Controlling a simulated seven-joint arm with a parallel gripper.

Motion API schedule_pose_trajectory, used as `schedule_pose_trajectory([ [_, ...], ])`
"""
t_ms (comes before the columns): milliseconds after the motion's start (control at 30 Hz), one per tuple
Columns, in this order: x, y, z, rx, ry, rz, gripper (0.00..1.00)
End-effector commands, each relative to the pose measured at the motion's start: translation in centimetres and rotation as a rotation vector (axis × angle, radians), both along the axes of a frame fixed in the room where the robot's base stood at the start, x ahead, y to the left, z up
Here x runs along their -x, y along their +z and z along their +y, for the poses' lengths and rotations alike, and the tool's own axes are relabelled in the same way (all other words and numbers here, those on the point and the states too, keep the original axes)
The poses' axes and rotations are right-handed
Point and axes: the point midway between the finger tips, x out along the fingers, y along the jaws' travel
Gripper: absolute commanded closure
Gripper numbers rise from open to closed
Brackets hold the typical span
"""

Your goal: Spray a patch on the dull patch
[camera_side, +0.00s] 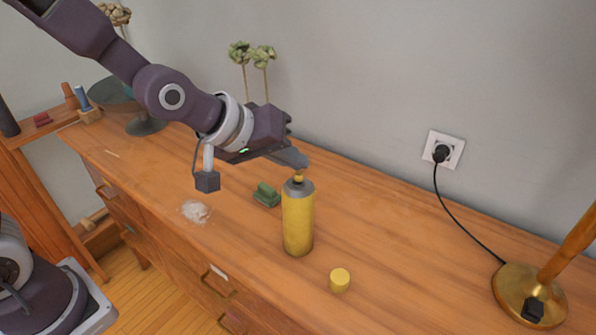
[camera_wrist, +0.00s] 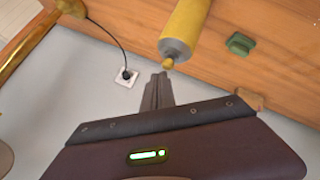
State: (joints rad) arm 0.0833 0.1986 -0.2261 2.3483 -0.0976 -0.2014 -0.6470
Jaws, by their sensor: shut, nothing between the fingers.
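A yellow spray can (camera_side: 298,222) with a grey top and a small yellow nozzle stands upright on the wooden dresser top. Its yellow cap (camera_side: 340,280) is off and lies on the wood in front of it. My gripper (camera_side: 300,162) is shut and empty, its fingertips just above the nozzle; whether they touch it I cannot tell. In the wrist view the can (camera_wrist: 184,28) is beyond the tips of my gripper (camera_wrist: 160,78). A whitish dull patch (camera_side: 195,211) lies on the wood to the left of the can.
A dark dish on a stand (camera_side: 146,124) is at the back left.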

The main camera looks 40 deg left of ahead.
Motion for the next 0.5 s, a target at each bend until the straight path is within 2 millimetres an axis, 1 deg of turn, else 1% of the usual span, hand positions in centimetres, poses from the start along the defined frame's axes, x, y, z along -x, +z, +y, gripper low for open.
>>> schedule_pose_trajectory([
  [367,0.0,-0.02,0.0,0.0,0.0,0.0,1.0],
  [500,0.01,-0.5,-0.02,0.0,0.0,0.001,1.0],
])
